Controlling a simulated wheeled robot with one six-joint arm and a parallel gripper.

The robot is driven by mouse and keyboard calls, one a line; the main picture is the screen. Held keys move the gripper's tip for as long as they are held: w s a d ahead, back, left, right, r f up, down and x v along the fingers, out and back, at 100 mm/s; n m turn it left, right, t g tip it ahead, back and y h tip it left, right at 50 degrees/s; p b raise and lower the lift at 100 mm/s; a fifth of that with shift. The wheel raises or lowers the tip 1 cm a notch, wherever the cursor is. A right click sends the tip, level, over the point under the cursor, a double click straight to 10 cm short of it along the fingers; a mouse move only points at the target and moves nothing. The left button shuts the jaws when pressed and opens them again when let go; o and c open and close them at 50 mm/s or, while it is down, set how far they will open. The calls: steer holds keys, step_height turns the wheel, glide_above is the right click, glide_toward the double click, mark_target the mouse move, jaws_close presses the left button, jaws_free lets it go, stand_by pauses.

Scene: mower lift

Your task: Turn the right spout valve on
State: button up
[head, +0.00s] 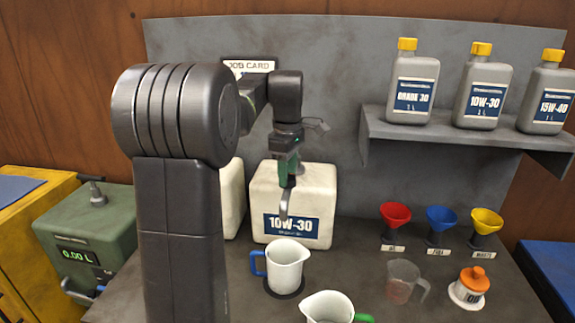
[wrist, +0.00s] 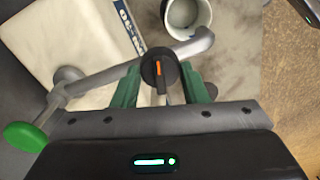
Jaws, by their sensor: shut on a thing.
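The right spout valve is a black round knob (wrist: 158,72) with an orange mark, set on a grey spout pipe (wrist: 110,77) in the wrist view. The orange mark lies roughly crosswise to the pipe. My gripper (wrist: 163,88) has its green fingers on either side of the knob, shut on it. In the head view my gripper (head: 287,178) is at the front of the white 10W-30 container (head: 262,205) and hides the knob. The grey spout (head: 284,205) hangs below it, over a white jug with a blue handle (head: 288,262). No oil stream is visible.
A second white jug with a green handle (head: 328,308) stands at the front. A clear jug (head: 402,279), an orange-capped pot (head: 470,287) and coloured funnels (head: 441,220) stand right. Oil bottles (head: 413,88) sit on a shelf. Another white container (head: 232,198) is left, partly hidden.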

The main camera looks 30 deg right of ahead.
steer(key=m+p, duration=0.2)
steer(key=m, duration=0.1)
steer(key=shift+r+m, duration=0.15)
steer(key=shift+m, duration=0.25)
steer(key=m+p, duration=0.2)
steer(key=m, duration=0.1)
steer(key=shift+m, duration=0.3)
steer(key=m+p, duration=0.1)
steer(key=m, duration=0.2)
steer(key=shift+m+p, duration=0.3)
steer(key=shift+p, duration=0.05)
steer(key=shift+m+p, duration=0.4)
steer(key=shift+m, duration=1.5)
steer(key=shift+f, duration=0.2)
steer(key=o, duration=1)
steer(key=shift+c, duration=0.2)
steer(key=shift+r, duration=0.1)
